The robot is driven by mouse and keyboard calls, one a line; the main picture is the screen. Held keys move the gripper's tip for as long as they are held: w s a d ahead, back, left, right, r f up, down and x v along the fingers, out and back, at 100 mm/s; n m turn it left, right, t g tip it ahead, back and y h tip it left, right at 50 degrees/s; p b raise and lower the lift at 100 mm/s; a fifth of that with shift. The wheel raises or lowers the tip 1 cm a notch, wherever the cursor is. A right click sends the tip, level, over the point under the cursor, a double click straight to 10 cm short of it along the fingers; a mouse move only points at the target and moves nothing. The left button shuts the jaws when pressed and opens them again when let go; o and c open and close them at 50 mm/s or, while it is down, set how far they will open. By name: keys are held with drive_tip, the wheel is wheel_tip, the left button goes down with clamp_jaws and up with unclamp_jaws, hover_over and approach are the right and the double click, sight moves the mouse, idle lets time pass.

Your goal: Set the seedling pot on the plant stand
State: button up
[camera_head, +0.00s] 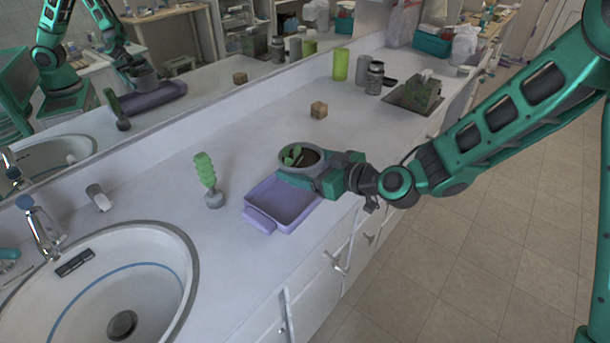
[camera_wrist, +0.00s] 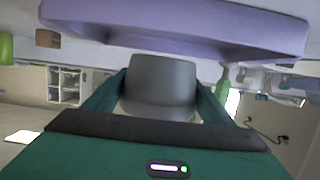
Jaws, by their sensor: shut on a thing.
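The seedling pot (camera_head: 302,172) is grey and round, with dark soil and green leaves showing in its top. My gripper (camera_head: 318,181) is shut on it from the right side. In the wrist view the pot (camera_wrist: 162,80) sits between the two green fingers, its lower part partly hidden by my gripper. The pot looks upright, over the far right part of a shallow purple tray (camera_head: 262,219). The tray also shows along the top of the wrist view (camera_wrist: 180,36). Whether pot and tray touch, I cannot tell. I see nothing clearly recognisable as a plant stand apart from this tray.
A green brush (camera_head: 206,172) stands left of the tray, near the sink (camera_head: 178,262) and faucet (camera_head: 40,228). Counter around the cube is clear.

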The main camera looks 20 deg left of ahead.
drive_tip(key=shift+w+d+f, duration=0.15)
drive_tip(key=shift+w, duration=0.15)
drive_tip(key=shift+f, duration=1.75)
drive_tip(key=shift+f, duration=0.2)
drive_tip(key=o, duration=1.9)
drive_tip(key=shift+c, duration=0.2)
drive_tip(key=v, duration=1.1)
